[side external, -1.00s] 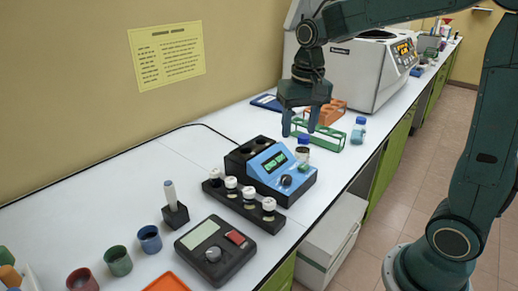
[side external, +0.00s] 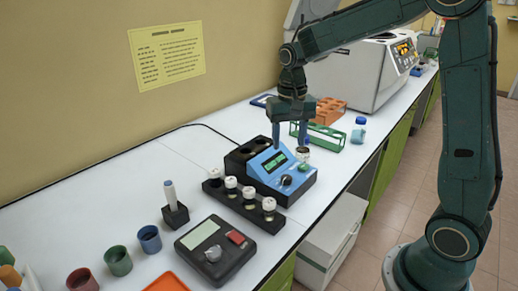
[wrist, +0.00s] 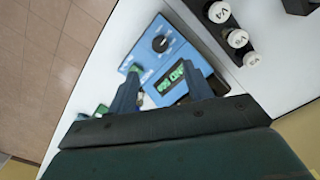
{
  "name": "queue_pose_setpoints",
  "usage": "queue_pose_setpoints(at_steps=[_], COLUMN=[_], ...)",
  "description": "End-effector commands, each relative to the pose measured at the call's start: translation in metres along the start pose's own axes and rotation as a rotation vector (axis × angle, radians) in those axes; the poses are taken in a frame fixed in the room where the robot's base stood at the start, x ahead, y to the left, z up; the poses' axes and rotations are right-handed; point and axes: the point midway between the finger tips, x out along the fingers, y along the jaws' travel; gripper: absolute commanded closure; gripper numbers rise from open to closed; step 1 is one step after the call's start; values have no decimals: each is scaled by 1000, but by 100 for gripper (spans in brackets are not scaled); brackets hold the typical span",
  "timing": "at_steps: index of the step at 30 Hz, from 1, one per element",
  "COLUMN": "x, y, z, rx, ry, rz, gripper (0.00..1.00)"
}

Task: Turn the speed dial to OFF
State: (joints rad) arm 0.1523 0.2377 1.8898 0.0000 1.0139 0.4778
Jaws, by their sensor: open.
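A blue-fronted device (side external: 283,172) with a black housing stands mid-counter. It has a lit green display (side external: 275,162) and a black round dial (side external: 286,181) with a pale pointer mark. The dial also shows in the wrist view (wrist: 160,44), above the display (wrist: 171,77); I cannot read its labels. A second, grey knob (side external: 213,254) sits on a flat black unit nearer the camera. My gripper (side external: 290,147) is open and empty, pointing down above the back of the blue device. In the wrist view its fingers (wrist: 160,72) straddle the display side, apart from the dial.
A black rack (side external: 240,200) of white-capped vials stands along the device's near side. A green rack (side external: 325,140), an orange rack (side external: 330,110) and a blue-capped bottle (side external: 359,131) stand behind. The flat unit has a red button (side external: 236,238).

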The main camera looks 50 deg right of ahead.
Motion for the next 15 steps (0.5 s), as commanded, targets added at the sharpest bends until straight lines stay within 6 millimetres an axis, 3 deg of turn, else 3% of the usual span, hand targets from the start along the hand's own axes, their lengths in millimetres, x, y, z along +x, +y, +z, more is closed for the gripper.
queue_pose_setpoints(at_steps=[15], x=[79], y=[0], z=[1], rx=[0], ry=[-5], rz=[2], gripper=[49])
